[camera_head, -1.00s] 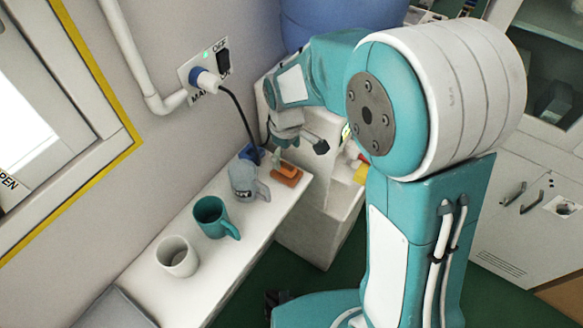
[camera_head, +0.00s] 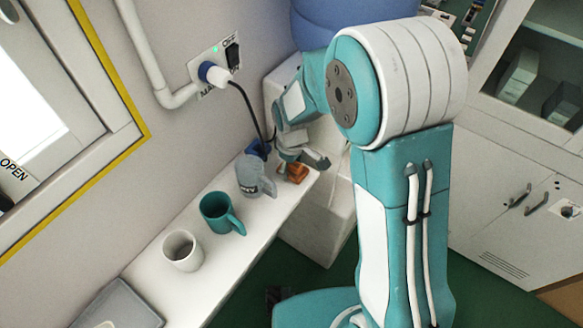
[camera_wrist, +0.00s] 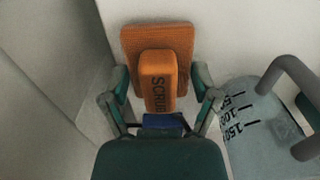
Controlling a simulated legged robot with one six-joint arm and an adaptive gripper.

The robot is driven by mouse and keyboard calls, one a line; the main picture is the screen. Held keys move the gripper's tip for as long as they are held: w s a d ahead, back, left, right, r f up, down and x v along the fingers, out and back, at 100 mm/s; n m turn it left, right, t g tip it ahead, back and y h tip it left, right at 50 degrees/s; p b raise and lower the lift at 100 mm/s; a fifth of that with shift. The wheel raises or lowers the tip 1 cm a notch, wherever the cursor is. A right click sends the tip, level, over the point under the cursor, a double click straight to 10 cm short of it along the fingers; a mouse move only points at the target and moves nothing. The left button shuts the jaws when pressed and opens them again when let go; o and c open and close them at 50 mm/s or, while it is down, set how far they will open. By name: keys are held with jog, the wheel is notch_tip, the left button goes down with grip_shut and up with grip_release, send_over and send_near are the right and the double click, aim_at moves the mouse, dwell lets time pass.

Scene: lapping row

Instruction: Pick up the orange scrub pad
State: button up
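The orange scrub pad (camera_head: 297,173) lies at the far end of the white ledge, partly hidden by my gripper (camera_head: 302,158). In the wrist view the pad (camera_wrist: 132,42) shows a flat orange base with a raised block handle lettered "SCRUB". My gripper (camera_wrist: 162,85) is open there, with one finger on each side of the handle. The fingers look apart from the handle; whether they touch the base, I cannot tell.
A grey measuring jug (camera_head: 252,178) stands close beside the pad and shows in the wrist view (camera_wrist: 255,130). A teal mug (camera_head: 216,213) and a white mug (camera_head: 181,250) stand farther along the ledge (camera_head: 215,278). A wall and plugged-in cable (camera_head: 252,110) are behind.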

jog(key=shift+d, duration=0.15)
jog(key=shift+r, duration=0.3)
notch_tip(320, 180, up, 2)
jog(key=shift+r, duration=0.1)
jog(key=s+r, duration=0.3)
jog(key=s, duration=0.1)
jog(key=s+a+r, duration=0.1)
jog(key=s+r, duration=0.2)
jog(key=s, duration=0.2)
jog(key=s+a+r, duration=0.1)
jog(key=s+r, duration=0.3)
jog(key=s, duration=0.1)
jog(key=shift+r, duration=0.1)
